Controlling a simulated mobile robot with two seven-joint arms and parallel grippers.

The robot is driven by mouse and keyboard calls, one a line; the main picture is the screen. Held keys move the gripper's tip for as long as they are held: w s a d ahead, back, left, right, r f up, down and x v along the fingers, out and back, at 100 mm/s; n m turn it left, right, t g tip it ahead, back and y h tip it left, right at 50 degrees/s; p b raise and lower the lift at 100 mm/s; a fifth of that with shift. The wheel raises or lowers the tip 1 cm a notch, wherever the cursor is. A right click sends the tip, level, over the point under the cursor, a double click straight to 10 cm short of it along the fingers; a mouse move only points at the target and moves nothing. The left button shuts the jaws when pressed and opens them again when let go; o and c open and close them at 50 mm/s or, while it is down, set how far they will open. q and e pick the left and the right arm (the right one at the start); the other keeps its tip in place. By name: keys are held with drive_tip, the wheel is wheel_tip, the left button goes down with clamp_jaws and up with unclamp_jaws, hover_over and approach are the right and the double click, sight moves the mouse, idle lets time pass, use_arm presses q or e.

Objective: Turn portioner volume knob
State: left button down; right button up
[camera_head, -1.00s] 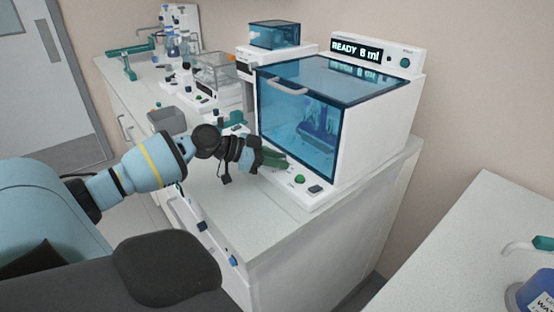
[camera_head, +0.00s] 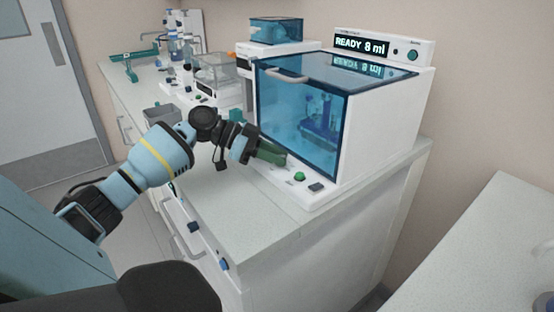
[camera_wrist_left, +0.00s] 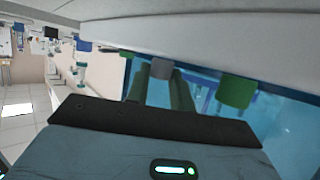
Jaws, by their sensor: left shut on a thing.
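The portioner (camera_head: 385,125) is a white box with a blue see-through front and lid. Its top display (camera_head: 361,46) reads "READY 8 ml". My left gripper (camera_head: 274,156), with dark green fingers, is at the portioner's low front ledge. It is shut on a grey knob, whose body the fingers hide in the head view. In the left wrist view the grey knob (camera_wrist_left: 161,68) shows between the ends of my left fingers (camera_wrist_left: 161,84). A green button (camera_head: 299,176) sits on the ledge to the right of the fingers. My right gripper is out of view.
A dark switch (camera_head: 316,187) is at the ledge's near corner. A grey bin (camera_head: 160,115) and other lab devices (camera_head: 216,75) stand farther back on the bench. Bare bench top (camera_head: 250,205) lies in front of the portioner. Another counter (camera_head: 490,240) is at the right.

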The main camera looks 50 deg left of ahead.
use_arm(q)
drive_tip(key=c, duration=1.2)
unclamp_jaws()
drive_tip(key=shift+b+v, duration=0.4)
drive_tip(key=shift+v, duration=3.5)
